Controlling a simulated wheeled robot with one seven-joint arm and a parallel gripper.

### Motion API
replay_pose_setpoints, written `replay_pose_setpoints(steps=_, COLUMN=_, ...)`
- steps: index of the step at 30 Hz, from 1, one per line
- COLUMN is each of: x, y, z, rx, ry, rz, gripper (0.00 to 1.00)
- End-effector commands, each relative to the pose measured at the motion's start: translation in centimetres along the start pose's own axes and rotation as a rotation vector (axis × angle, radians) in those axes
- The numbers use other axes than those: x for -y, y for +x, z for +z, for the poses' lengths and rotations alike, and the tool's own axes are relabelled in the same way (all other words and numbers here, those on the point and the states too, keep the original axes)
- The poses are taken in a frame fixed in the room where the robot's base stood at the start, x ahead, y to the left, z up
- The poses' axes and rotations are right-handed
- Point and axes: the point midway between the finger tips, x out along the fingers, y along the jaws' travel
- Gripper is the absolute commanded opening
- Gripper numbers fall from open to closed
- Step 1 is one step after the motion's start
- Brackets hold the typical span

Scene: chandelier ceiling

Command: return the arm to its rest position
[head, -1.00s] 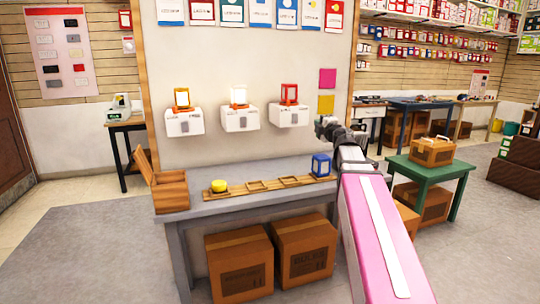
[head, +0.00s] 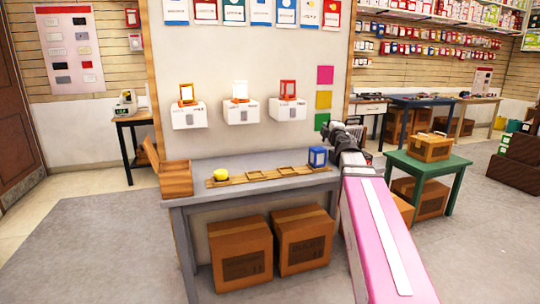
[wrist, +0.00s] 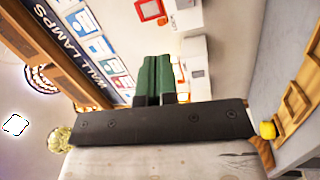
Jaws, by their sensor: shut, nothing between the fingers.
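My arm, with its pink forearm, reaches up from the bottom right of the head view. My gripper (head: 331,128) is at its far end, in front of the display wall's right edge, above the right end of the grey table (head: 205,165). The fingers are small and partly hidden there. In the wrist view my gripper (wrist: 158,78) shows two dark green fingers side by side, closed together with nothing between them. The wrist picture is turned sideways, with the wall's lamp boxes beyond the fingers.
An open wooden box (head: 176,178) stands at the left end. A green table (head: 430,167) with a crate (head: 428,147) stands right of my arm. Open floor lies at left.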

Motion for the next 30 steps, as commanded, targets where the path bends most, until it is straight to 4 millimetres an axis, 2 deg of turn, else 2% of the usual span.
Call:
replay_pose_setpoints(steps=8, x=4.7, y=-1.6, z=3.0, rx=0.204, ry=0.197, rz=0.006, gripper=0.00)
replay_pose_setpoints(steps=11, x=7.9, y=-2.9, z=4.5, rx=0.325, ry=0.305, rz=-0.013, gripper=0.00)
replay_pose_setpoints(steps=14, x=12.6, y=-5.1, z=6.3, rx=0.487, ry=0.439, rz=-0.061, gripper=0.00)
replay_pose_setpoints(steps=18, x=20.1, y=-9.3, z=7.8, rx=0.731, ry=0.625, rz=-0.177, gripper=0.00)
replay_pose_setpoints(steps=22, x=27.1, y=-14.1, z=7.7, rx=0.946, ry=0.776, rz=-0.329, gripper=0.00)
replay_pose_setpoints(steps=27, x=35.2, y=-21.3, z=5.4, rx=1.202, ry=0.942, rz=-0.578, gripper=0.00)
replay_pose_setpoints(steps=30, x=38.9, y=-25.4, z=3.2, rx=1.329, ry=1.021, rz=-0.741, gripper=0.00)
